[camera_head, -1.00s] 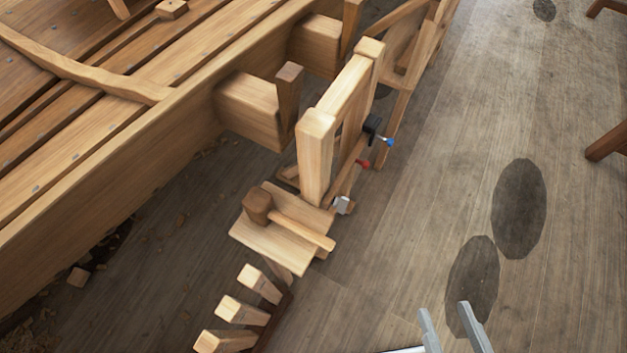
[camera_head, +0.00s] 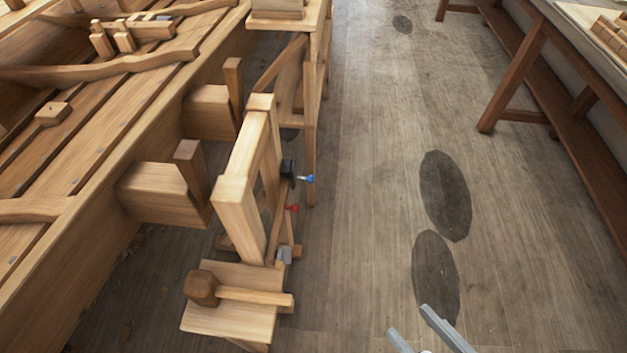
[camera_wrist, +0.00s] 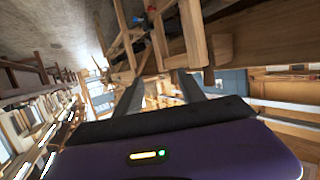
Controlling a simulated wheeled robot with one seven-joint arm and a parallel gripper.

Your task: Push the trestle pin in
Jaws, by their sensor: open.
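A wooden trestle frame (camera_head: 238,208) stands beside the hull in the head view. On its right side a blue-ended pin (camera_head: 308,179) sticks out of a black block (camera_head: 288,170). Below it is a smaller red-ended piece (camera_head: 292,208), and lower still a grey block (camera_head: 284,255). I cannot tell from the picture which is the trestle pin or how deep any of them sits. My gripper (camera_head: 408,320) is open and empty at the bottom edge, right of and apart from the trestle. Its two fingers also show in the wrist view (camera_wrist: 160,80), with wooden framing beyond them.
A mallet (camera_head: 205,288) lies on a small wooden platform (camera_head: 230,318) at the trestle's near end. The plank hull (camera_head: 60,240) with protruding beams (camera_head: 155,195) fills the left. A long bench (camera_head: 560,70) stands at right. The floor between is clear, with dark stains.

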